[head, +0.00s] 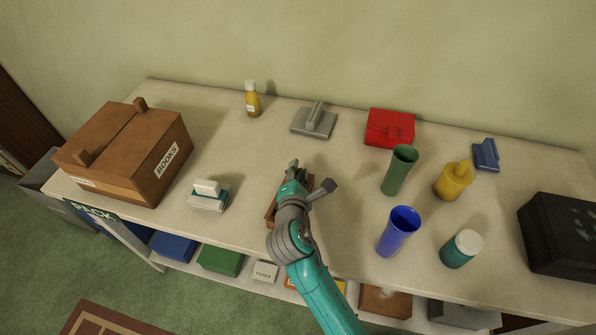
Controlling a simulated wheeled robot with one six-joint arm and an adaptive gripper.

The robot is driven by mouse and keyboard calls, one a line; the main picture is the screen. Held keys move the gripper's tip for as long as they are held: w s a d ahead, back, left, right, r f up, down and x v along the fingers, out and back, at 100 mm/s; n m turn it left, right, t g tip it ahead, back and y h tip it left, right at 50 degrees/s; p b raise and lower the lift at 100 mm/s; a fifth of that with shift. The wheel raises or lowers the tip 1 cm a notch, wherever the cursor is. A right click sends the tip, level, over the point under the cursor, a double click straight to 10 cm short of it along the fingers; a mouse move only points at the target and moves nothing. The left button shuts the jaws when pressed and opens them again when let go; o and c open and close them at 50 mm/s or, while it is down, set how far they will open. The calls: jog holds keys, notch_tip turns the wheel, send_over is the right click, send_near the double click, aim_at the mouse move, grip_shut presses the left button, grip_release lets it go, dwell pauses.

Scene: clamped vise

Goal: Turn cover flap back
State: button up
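My gripper (293,177) is over the middle of the bench, seen from behind along my teal arm. Its fingers are small and partly hidden, so I cannot tell if they are open or shut. A brown object (271,212) lies under and beside my gripper, mostly covered by it; I cannot tell whether they touch. A grey piece (323,189) sticks out to the right of my gripper. I cannot make out which thing is the cover flap. A brown box marked BOOKS (150,150) stands at the left, with an upright tab at each end of its top.
Right of my gripper stand a green cup (399,171), a blue cup (398,232), a yellow container (453,181) and a white-capped teal jar (461,249). A red box (390,128) and a grey tool (314,121) are behind. A black case (562,237) is far right.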

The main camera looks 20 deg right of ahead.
jog(key=v, duration=1.2)
jog(key=shift+f, duration=0.1)
